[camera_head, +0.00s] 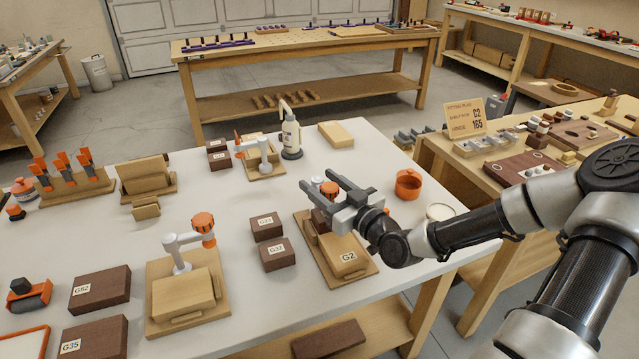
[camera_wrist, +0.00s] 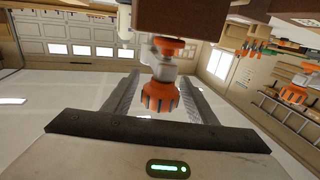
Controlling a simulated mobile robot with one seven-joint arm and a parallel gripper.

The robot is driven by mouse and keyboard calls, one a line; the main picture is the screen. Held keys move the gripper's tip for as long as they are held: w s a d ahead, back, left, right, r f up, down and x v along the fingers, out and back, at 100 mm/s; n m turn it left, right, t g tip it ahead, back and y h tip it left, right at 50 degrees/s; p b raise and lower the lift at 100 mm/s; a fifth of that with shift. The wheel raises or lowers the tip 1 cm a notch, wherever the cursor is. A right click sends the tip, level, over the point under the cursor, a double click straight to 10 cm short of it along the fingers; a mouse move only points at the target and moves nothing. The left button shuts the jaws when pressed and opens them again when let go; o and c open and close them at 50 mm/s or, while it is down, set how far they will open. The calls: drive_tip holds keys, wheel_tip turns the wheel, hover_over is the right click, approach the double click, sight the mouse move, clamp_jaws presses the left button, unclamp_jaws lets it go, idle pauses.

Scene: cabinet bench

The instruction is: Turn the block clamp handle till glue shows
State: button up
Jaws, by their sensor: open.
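A block clamp stands on a wooden base (camera_head: 364,272) at the table's right side, with a pale block labelled G2 (camera_head: 343,257) and a dark brown block (camera_head: 319,222) at its far end. Its orange ridged handle (camera_head: 329,189) shows beside my gripper (camera_head: 314,178). In the wrist view the orange handle (camera_wrist: 160,98) appears between the two fingers of my gripper (camera_wrist: 158,80), with a gap on each side. The fingers are open and hold nothing. A dark brown block (camera_wrist: 190,18) fills the top of that view. My gripper hides part of the clamp in the head view.
A similar clamp with an orange handle (camera_head: 203,222) stands at front left, another (camera_head: 258,150) farther back. Dark labelled blocks (camera_head: 278,254) lie to the left. A glue bottle (camera_head: 291,139) stands behind, an orange pot (camera_head: 408,184) to the right.

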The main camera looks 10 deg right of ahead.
drive_tip(key=shift+w+a, duration=0.2)
drive_tip(key=shift+w, duration=0.3)
drive_tip(key=c, duration=1.1)
drive_tip(key=shift+o, duration=0.2)
